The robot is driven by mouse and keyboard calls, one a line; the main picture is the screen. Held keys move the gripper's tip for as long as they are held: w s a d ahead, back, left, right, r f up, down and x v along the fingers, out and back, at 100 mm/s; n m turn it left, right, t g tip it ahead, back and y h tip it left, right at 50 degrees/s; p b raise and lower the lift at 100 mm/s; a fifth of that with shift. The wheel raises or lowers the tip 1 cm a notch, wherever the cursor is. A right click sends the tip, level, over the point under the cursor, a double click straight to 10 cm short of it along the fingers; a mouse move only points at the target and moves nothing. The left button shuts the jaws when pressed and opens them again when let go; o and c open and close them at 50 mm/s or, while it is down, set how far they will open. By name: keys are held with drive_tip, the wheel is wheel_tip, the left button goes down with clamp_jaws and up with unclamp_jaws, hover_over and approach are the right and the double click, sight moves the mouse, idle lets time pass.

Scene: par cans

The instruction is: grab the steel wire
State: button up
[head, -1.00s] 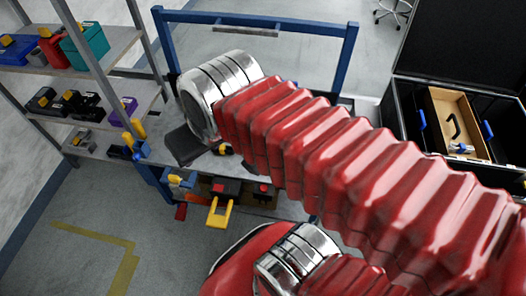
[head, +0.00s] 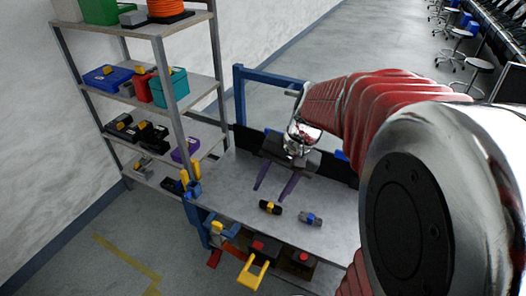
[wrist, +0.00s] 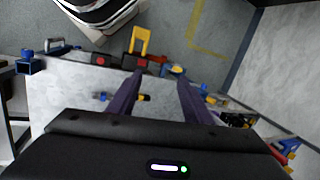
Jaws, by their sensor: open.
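I cannot make out a steel wire for certain in either view. An orange coil or spool (head: 166,8) sits on the top shelf in the head view, cut by the upper edge; I cannot tell its material. My gripper (head: 270,193) is open and empty above the workbench, its two purple fingers apart. In the wrist view the fingers of my gripper (wrist: 160,80) point toward the bench's edge. A black and yellow tool (head: 270,207) and a grey and blue one (head: 310,218) lie on the bench near the fingers.
The grey workbench (head: 235,190) has a blue frame and clear surface at its left. A shelf rack (head: 152,27) stands at the left with several cases and tools. Yellow-handled (head: 252,272) items hang at the bench front. Stools (head: 480,65) stand far right.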

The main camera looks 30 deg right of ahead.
drive_tip(key=w+d+f+m+t+y, duration=0.2)
drive_tip(key=d+f+m+t+y, duration=0.3)
drive_tip(key=d+f+m, duration=1.35)
drive_tip(key=s+d+f+t, duration=0.1)
drive_tip(key=d+f, duration=0.3)
drive_tip(key=s+d+f+m+t, duration=0.1)
drive_tip(key=s+d+f, duration=0.1)
drive_tip(key=d+f, duration=0.2)
drive_tip(key=s+d+f+t, duration=0.2)
drive_tip(key=d+f, duration=0.2)
drive_tip(key=f, duration=0.1)
drive_tip(key=shift+d, duration=0.2)
approach(310, 215)
drive_tip(key=shift+x, duration=1.75)
drive_tip(key=shift+x, duration=2.6)
